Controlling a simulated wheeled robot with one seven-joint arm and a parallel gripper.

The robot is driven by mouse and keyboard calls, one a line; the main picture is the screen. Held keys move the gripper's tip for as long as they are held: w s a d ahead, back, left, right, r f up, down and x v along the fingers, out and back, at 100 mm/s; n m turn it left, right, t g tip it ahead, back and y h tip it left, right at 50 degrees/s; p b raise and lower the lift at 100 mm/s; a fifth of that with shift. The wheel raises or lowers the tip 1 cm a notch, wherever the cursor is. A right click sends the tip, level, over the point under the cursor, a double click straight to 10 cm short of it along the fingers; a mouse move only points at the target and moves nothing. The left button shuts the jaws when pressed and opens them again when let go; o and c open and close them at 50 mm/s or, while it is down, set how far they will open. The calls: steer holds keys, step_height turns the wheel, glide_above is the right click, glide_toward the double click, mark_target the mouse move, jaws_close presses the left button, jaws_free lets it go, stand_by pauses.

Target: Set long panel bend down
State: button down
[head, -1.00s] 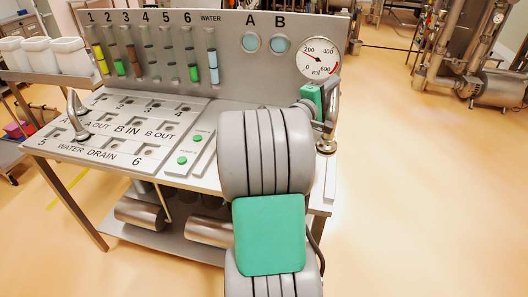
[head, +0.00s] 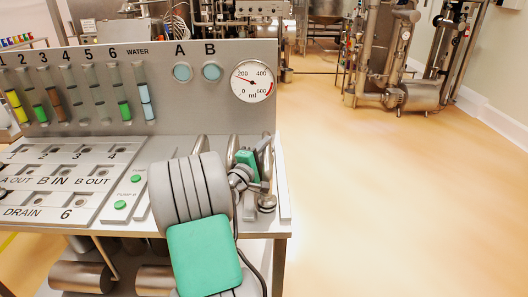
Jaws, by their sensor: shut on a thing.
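The long panel bend (head: 265,188) is a shiny curved metal tube with rounded end fittings. In the head view it is at the right end of the bench, close over the bench top beside the panel. My gripper (head: 252,172) is shut on it, partly hidden behind my grey and green arm. I cannot tell whether the bend touches the bench. The port panel (head: 75,170), with numbered and lettered ports, lies on the bench to the left.
A backboard (head: 110,100) with coloured level tubes and a round gauge (head: 252,82) stands behind the bench. Metal cylinders (head: 202,146) show behind my arm. Below are more metal cylinders (head: 80,277). The floor (head: 400,210) to the right is open, with process equipment (head: 400,60) farther back.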

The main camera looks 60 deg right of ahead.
mark_target(267, 164)
steer(key=shift+a, duration=0.1)
steer(key=shift+f, duration=0.15)
steer(key=c, duration=1.1)
jaws_free()
steer(key=shift+f, duration=0.1)
steer(key=a, duration=0.4)
steer(key=a+b, duration=0.1)
steer(key=a, duration=0.3)
steer(key=a+f+b, duration=0.1)
steer(key=a, duration=0.3)
steer(key=shift+w, duration=0.25)
